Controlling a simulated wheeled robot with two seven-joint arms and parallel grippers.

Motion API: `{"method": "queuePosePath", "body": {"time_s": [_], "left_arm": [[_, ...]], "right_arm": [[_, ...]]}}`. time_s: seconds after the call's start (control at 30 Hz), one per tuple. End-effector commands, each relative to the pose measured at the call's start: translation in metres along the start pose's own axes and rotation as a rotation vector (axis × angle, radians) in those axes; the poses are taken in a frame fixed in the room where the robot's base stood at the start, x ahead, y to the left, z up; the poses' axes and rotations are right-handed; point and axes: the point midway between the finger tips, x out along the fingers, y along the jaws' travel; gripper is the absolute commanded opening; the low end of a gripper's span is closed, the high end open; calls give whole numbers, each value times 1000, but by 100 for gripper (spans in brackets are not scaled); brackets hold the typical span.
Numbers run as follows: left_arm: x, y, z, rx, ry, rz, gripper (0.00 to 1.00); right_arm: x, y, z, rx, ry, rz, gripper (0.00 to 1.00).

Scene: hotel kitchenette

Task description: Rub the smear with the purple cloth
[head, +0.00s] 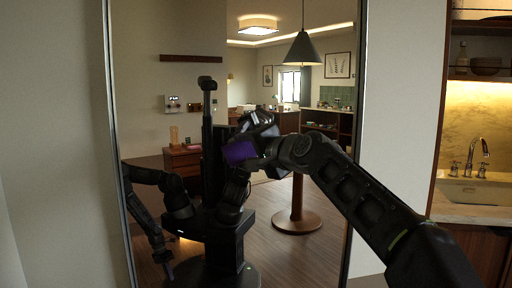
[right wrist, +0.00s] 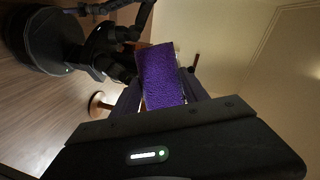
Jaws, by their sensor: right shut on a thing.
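The purple cloth (head: 240,151) is in my right gripper (head: 261,158), at the glass of a tall mirror (head: 232,130). In the right wrist view the cloth (right wrist: 160,77) is a folded, textured purple pad between the two fingers. My right gripper is shut on it. I cannot tell whether the cloth touches the glass. No smear can be made out; the gripper, the cloth and their reflection cover that part of the mirror. My left gripper is not seen directly; a left arm shows only as a reflection.
The mirror has a dark thin frame (head: 113,150) and reflects my body, a round table and a room. A pale wall (head: 60,140) lies to its left. At right are a counter with a sink (head: 474,192), a faucet (head: 478,155) and a shelf with a bowl (head: 486,66).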

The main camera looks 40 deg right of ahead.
Motion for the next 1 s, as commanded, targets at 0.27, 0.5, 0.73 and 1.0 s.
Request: {"method": "queuePosePath", "body": {"time_s": [0.27,0.5,0.73,1.0], "left_arm": [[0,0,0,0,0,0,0],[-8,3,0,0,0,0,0],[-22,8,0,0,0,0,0],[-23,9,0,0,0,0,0]], "right_arm": [[2,1,2,0,-1,1,20],[4,-5,10,0,-3,2,20],[10,-14,27,0,-2,2,20],[12,-14,34,0,0,1,20]]}}
